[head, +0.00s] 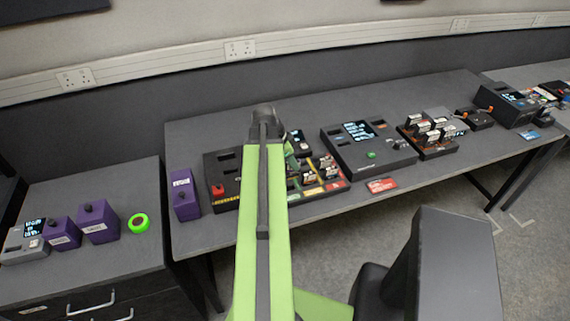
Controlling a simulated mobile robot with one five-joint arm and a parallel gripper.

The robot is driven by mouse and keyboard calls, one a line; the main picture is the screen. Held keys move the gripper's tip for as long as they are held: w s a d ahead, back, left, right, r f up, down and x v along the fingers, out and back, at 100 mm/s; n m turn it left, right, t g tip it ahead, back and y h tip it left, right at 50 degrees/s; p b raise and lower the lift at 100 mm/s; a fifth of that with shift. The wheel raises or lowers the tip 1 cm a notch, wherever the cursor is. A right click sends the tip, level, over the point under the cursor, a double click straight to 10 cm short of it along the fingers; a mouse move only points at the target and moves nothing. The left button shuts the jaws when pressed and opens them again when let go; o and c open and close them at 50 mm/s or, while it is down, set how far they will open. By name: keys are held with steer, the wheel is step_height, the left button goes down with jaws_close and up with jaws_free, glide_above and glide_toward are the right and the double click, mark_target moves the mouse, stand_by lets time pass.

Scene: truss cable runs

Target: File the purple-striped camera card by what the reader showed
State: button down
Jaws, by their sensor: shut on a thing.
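My green arm (264,215) rises through the middle of the head view to a dark joint over the left part of the long desk. A little green and dark of my arm shows just right of that joint; my gripper's jaws are hidden behind the arm. I cannot make out a purple-striped card. A dark sorting box (226,162) has colored strips, red, yellow and green, along its front and cards standing in its right part. My arm covers its middle. A dark reader (368,146) with a lit screen and a green button stands right of it; its text is too small to read.
A rack of cards (430,136) stands right of the reader, and a red label (381,185) lies in front. Purple boxes (97,221), a small grey screen device (25,241) and a green ring (139,223) are on the left cabinet. A dark chair (450,265) stands at front right.

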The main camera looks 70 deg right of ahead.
step_height(320, 180, down, 6)
steer(key=w+b, duration=0.2)
steer(key=b, duration=0.4)
steer(key=shift+f, duration=0.25)
steer(key=shift+w+a+f+b, duration=0.15)
steer(key=shift+f+b, duration=0.6)
steer(key=shift+b, duration=0.15)
stand_by(1.4)
steer(key=shift+f, duration=0.25)
steer(key=shift+f+b, duration=0.7)
steer(key=shift+b, duration=0.25)
stand_by(0.6)
steer(key=c, duration=1.3)
jaws_free()
steer(key=shift+c, duration=0.2)
steer(key=shift+o, duration=0.3)
